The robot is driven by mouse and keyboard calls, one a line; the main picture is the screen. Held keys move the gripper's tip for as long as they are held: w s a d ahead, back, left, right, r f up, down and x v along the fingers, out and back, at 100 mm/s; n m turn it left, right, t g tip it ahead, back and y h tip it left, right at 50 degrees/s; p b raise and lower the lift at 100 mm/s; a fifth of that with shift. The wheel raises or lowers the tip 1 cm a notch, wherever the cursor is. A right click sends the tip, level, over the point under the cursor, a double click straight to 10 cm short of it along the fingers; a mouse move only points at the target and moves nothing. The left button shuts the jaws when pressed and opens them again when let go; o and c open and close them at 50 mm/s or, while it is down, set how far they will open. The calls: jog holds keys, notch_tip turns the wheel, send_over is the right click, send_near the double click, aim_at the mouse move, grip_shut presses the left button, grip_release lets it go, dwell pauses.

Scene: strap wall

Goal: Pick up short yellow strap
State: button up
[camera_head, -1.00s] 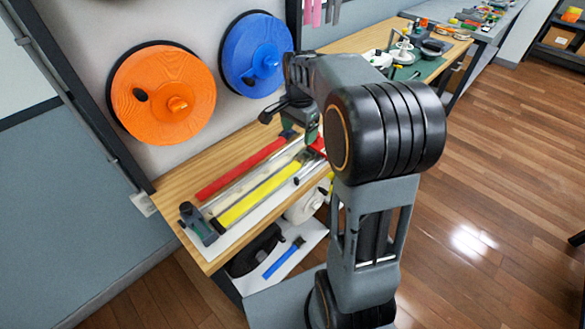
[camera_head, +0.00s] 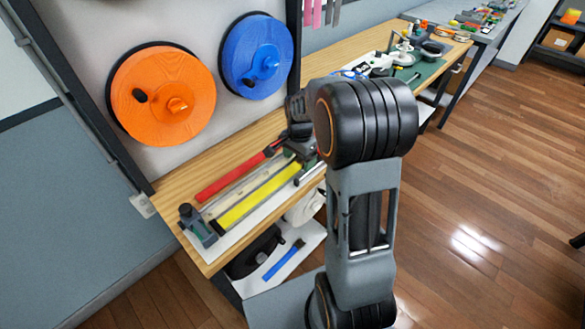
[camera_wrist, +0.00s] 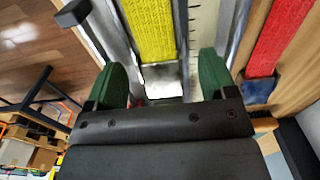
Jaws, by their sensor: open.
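The yellow strap (camera_head: 258,195) lies flat in a metal channel on the wooden bench. In the wrist view the yellow strap (camera_wrist: 150,28) runs down from the top edge, and its near end lies ahead of and between my fingers. My gripper (camera_wrist: 168,75) has its two green fingers spread, with nothing held between them. In the head view my gripper is mostly hidden behind my arm, over the far end of the channel. Whether the fingers touch the channel cannot be told.
A red strap (camera_head: 236,176) lies alongside the channel; it also shows in the wrist view (camera_wrist: 280,38). A dark clamp-like block (camera_head: 197,224) stands at the channel's near end. A blue strap (camera_head: 284,260) lies on the shelf below. Orange (camera_head: 163,95) and blue (camera_head: 256,57) reels hang on the wall.

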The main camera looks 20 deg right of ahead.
jog(key=shift+c, duration=0.3)
jog(key=c, duration=1)
